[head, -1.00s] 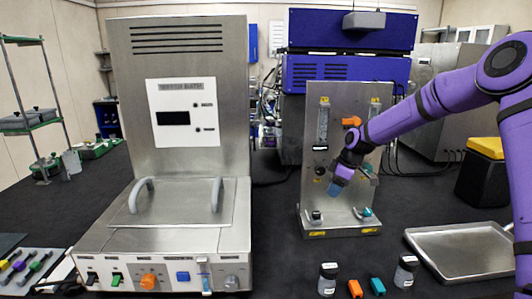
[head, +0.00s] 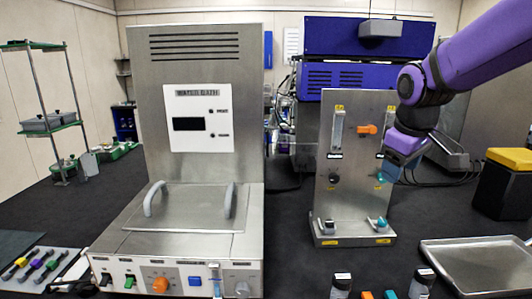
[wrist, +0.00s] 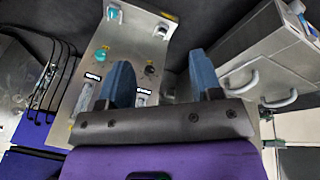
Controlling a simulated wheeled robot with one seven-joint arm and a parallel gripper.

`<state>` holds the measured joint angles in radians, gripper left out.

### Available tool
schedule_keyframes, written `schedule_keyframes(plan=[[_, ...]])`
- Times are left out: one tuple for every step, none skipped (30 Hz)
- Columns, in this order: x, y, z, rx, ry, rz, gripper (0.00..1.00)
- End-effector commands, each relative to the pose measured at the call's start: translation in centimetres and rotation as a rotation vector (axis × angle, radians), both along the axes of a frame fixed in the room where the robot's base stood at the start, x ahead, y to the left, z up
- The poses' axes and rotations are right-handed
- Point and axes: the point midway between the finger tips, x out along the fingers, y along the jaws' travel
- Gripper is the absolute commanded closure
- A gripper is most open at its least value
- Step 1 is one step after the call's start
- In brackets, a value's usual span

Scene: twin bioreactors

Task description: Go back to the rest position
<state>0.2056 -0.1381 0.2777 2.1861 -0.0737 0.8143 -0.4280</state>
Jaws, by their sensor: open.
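My gripper (head: 389,172) is in front of the right edge of the upright metal valve panel (head: 350,190) in the head view. In the wrist view my gripper (wrist: 162,75) shows two blue fingers apart with nothing between them. The panel (wrist: 118,50) lies beyond the fingers there. An orange knob (head: 367,129) and a black knob (head: 334,178) show on the panel face. A teal knob (head: 381,180) is close beside the fingertips in the head view; whether they touch cannot be told there.
The water bath (head: 140,240) stands left of the panel. An empty metal tray (head: 475,262) lies at the right front. Two small bottles (head: 341,287) (head: 421,283) stand at the front edge. A yellow-topped black box (head: 505,190) is at the far right.

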Motion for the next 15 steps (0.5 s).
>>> schedule_keyframes(plan=[[-1.7,-0.1,0.8,0.003,-0.019,-0.032,0.41],[-2.6,-0.2,1.1,0.006,-0.027,-0.054,0.41],[-3.8,-0.3,1.6,0.014,-0.039,-0.083,0.41],[-4.7,-0.4,1.9,0.019,-0.047,-0.106,0.41],[-5.6,-0.5,2.2,0.026,-0.058,-0.127,0.41],[-6.8,-0.6,2.4,0.036,-0.070,-0.157,0.41],[-7.7,-0.7,2.7,0.045,-0.079,-0.177,0.41],[-8.7,-0.8,2.9,0.055,-0.088,-0.200,0.41],[-9.9,-1.0,3.1,0.068,-0.100,-0.228,0.41],[-10.8,-1.0,3.2,0.078,-0.108,-0.248,0.41],[-11.7,-1.2,3.3,0.089,-0.117,-0.270,0.41],[-12.9,-1.3,3.3,0.106,-0.129,-0.297,0.41],[-13.7,-1.4,3.4,0.118,-0.138,-0.317,0.41],[-14.6,-1.5,3.4,0.133,-0.145,-0.337,0.41],[-15.7,-1.6,3.3,0.151,-0.154,-0.361,0.41]])
